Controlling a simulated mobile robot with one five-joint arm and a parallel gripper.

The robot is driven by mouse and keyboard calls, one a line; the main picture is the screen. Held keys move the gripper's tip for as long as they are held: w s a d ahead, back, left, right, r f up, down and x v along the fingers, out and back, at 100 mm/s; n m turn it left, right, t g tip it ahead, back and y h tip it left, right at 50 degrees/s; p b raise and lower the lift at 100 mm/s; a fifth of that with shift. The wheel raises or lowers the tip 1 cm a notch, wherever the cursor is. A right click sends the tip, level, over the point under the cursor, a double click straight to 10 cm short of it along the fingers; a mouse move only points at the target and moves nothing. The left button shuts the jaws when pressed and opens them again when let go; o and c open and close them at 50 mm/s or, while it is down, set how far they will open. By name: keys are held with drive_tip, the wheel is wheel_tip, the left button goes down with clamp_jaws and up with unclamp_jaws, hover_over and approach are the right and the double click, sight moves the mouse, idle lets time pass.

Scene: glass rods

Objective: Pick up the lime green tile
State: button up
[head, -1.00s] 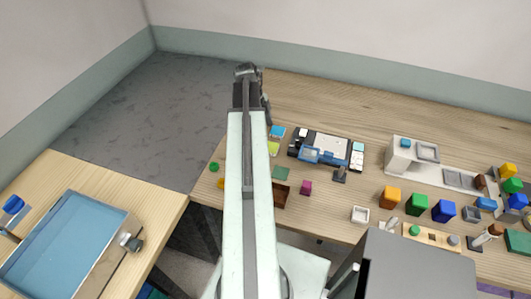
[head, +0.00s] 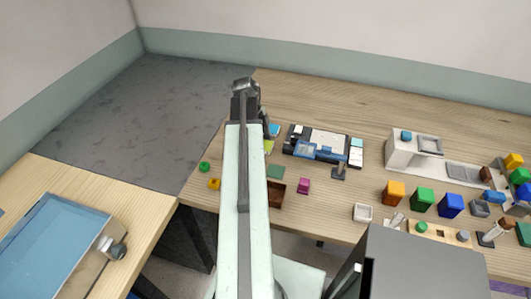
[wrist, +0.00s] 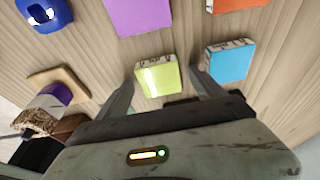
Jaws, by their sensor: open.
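The lime green tile (wrist: 157,78) lies on the wooden table near the middle of the wrist view, with a glossy top. In the head view only a small part of it (head: 268,146) shows beside my arm. My gripper (wrist: 160,92) is open in the wrist view, one finger to the left of the tile and one to the right. The tile appears just beyond and between the fingertips, and I cannot tell how high they are above it. In the head view my arm hides the gripper's fingers.
Close to the tile are a blue tile (wrist: 230,61) on the right, a purple tile (wrist: 140,14) and an orange tile (wrist: 235,3). A blue round object (wrist: 45,14) and a wooden piece (wrist: 60,85) are at left. A dark green tile (head: 275,172) lies nearby.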

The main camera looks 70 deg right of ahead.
drive_tip(key=shift+r, duration=0.1)
drive_tip(key=c, duration=1.6)
